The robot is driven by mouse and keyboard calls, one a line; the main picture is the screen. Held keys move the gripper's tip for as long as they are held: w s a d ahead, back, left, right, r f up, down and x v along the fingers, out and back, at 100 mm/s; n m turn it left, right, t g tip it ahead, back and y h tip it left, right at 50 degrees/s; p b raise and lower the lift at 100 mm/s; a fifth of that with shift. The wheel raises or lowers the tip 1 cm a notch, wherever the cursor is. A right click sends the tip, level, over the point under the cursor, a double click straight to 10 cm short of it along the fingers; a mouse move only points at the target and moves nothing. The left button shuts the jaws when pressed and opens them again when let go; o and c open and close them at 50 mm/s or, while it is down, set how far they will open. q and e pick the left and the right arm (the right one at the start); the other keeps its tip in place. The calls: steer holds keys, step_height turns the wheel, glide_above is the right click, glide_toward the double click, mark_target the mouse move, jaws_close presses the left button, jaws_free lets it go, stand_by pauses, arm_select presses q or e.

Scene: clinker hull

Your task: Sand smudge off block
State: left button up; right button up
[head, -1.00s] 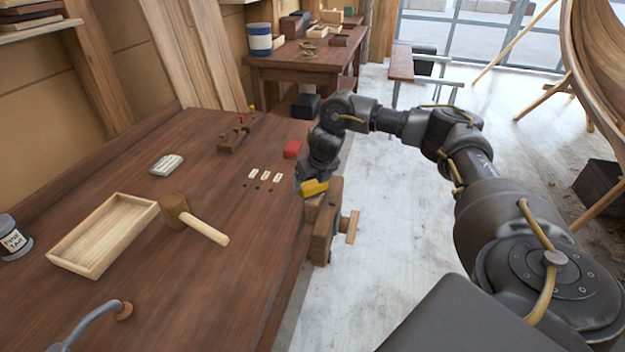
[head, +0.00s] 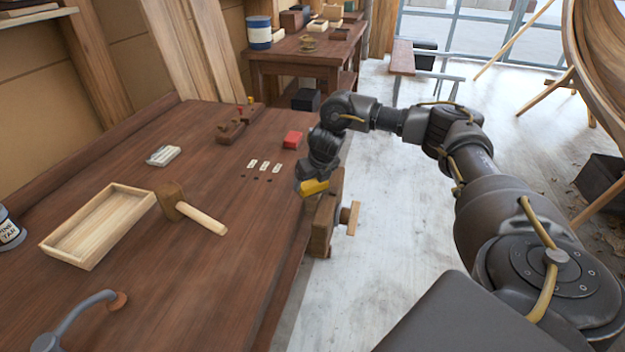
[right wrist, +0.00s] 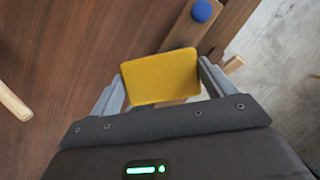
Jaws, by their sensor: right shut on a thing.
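My right gripper (head: 312,184) is shut on a yellow sanding pad (right wrist: 162,77), seen in the right wrist view between both fingers. In the head view the yellow pad (head: 314,187) is at the bench's right edge, over or against the top of the wooden vise (head: 325,222). A little pale wood (right wrist: 172,102) shows just below the pad in the wrist view; I cannot tell if it is the block. The pad and gripper hide most of that spot. I see no smudge, and cannot tell whether the pad touches wood. My left gripper is not in view.
A blue knob (right wrist: 201,11) shows near the pad. Open floor lies right of the bench.

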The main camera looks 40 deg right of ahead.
steer(key=shift+f+b, duration=0.65)
steer(key=shift+f, duration=0.2)
steer(key=shift+w+d+b, duration=0.3)
steer(key=shift+w+d, duration=0.15)
steer(key=shift+d, duration=0.15)
steer(key=shift+w+d+r, duration=0.1)
steer(key=shift+w+d, duration=0.5)
steer(key=shift+d, duration=0.25)
steer(key=shift+b, duration=0.3)
